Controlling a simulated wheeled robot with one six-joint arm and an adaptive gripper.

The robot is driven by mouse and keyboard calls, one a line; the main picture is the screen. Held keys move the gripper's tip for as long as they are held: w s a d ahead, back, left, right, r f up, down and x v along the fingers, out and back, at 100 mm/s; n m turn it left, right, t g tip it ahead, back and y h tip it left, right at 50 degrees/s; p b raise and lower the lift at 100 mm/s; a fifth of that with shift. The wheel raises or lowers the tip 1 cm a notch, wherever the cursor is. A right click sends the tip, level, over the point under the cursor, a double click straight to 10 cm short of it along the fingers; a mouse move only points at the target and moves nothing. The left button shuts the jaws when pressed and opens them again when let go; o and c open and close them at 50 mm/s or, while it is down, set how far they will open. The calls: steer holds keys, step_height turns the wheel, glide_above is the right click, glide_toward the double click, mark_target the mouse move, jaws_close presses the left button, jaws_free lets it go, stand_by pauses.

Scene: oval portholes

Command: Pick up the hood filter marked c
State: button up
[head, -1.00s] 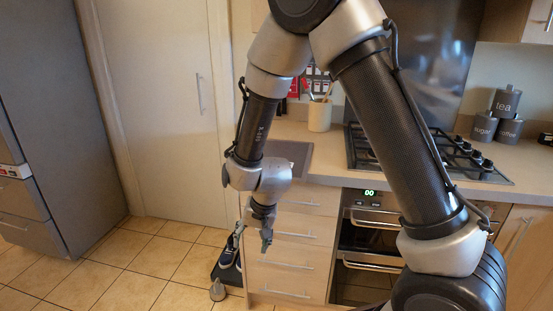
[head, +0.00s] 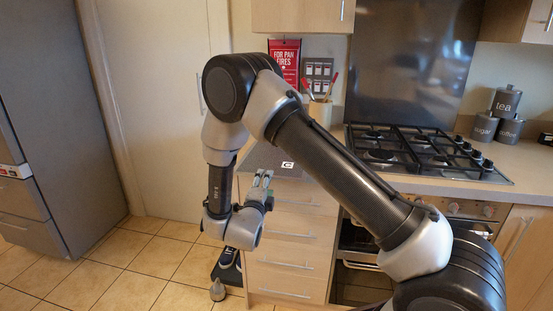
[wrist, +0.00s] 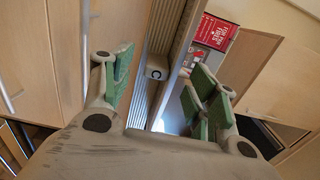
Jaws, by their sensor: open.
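The hood filter (head: 270,158) is a flat grey panel on the left end of the worktop, with a white tag marked c near its front right. In the wrist view the ribbed metal filter (wrist: 141,103) lies beyond my fingers, its c tag roughly midway between them. My gripper (head: 263,178) is in front of the worktop edge, fingers pointing toward the filter. In the wrist view my gripper (wrist: 162,86) is open with green pads apart and nothing between them. My arm hides part of the filter in the head view.
A gas hob (head: 415,150) and a utensil pot (head: 320,112) are to the right on the worktop. Drawers (head: 290,232) stand below the filter. Floor to the left is free.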

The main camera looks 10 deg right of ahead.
steer(key=x, duration=0.5)
steer(key=shift+a, duration=0.15)
jaws_close()
steer(key=shift+r, duration=0.1)
steer(key=shift+r, duration=0.1)
step_height(320, 180, up, 10)
steer(key=shift+f, duration=0.15)
stand_by(0.4)
